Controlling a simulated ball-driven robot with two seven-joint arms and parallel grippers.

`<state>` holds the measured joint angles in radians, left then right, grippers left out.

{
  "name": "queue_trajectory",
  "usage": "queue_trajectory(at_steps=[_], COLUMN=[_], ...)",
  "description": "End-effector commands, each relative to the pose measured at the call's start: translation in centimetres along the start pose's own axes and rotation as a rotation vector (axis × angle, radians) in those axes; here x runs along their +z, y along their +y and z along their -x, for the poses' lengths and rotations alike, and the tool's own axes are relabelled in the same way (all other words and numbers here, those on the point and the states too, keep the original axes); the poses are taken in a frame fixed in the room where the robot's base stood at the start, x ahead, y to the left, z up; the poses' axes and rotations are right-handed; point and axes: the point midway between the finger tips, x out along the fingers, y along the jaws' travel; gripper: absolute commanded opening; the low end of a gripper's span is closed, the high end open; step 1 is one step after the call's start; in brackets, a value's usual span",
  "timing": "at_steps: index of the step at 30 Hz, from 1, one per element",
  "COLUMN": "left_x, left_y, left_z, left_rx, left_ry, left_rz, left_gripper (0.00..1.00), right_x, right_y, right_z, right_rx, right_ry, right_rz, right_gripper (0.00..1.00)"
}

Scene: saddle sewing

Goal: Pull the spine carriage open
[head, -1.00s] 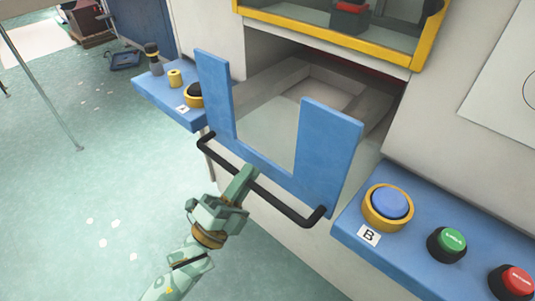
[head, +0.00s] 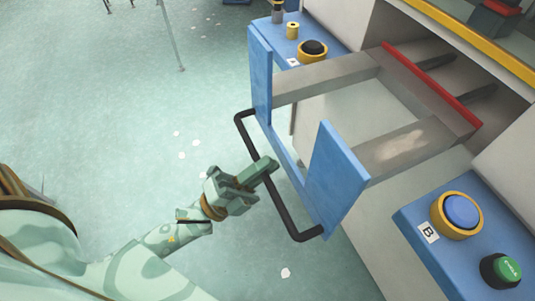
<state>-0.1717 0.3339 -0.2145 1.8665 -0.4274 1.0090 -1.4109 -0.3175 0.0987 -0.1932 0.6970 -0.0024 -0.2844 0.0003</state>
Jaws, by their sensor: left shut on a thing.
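The spine carriage (head: 338,185) is a drawer-like frame with a blue U-shaped front and grey side rails, standing well out of the machine's opening. A red strip (head: 432,88) crosses its back end. A black bar handle (head: 287,207) runs along the front of the blue plate. My left gripper (head: 266,168) is shut on the handle near its middle, coming from the lower left. My right gripper is not in view.
A blue ledge with a blue button (head: 461,211) marked B and a green button (head: 501,271) is at the lower right. Another ledge with a black button (head: 313,50) is behind the carriage's left side. The teal floor (head: 110,130) at left is open.

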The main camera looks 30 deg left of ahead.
Motion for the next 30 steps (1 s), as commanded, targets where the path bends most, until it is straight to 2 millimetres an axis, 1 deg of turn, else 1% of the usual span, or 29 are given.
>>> queue_trajectory(at_steps=[4, 5, 6, 7, 20, 23, 26, 29, 30], left_x=[0.0, 0.0, 0.0, 0.0, 0.0, 0.0, 0.0, 0.0, 0.0], left_y=[0.2, 0.3, 0.3, 0.2, 0.1, 0.1, 0.2, 0.2, 0.2], left_z=[0.2, 0.2, 0.2, 0.2, 0.0, 0.5, 1.9, 4.2, 5.3], left_rx=[0.008, 0.008, 0.008, 0.007, 0.003, 0.003, 0.006, 0.009, 0.009], left_ry=[-0.002, -0.002, -0.002, -0.002, -0.001, -0.001, -0.002, -0.002, -0.002], left_rz=[0.001, 0.001, 0.001, 0.001, 0.0, 0.0, 0.001, 0.001, 0.002], left_gripper=[0.0, 0.17, 0.28, 0.33, 0.33, 0.33, 0.33, 0.33, 0.33], right_x=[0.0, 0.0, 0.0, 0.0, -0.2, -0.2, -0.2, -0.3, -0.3], right_y=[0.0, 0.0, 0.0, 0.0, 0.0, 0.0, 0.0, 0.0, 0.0], right_z=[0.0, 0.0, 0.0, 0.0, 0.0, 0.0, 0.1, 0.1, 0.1], right_rx=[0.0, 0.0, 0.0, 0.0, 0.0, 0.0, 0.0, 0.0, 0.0], right_ry=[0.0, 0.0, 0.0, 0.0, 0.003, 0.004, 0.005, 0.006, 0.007], right_rz=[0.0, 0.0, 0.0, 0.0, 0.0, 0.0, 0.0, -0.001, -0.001], right_gripper=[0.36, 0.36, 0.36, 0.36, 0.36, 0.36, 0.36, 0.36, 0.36])
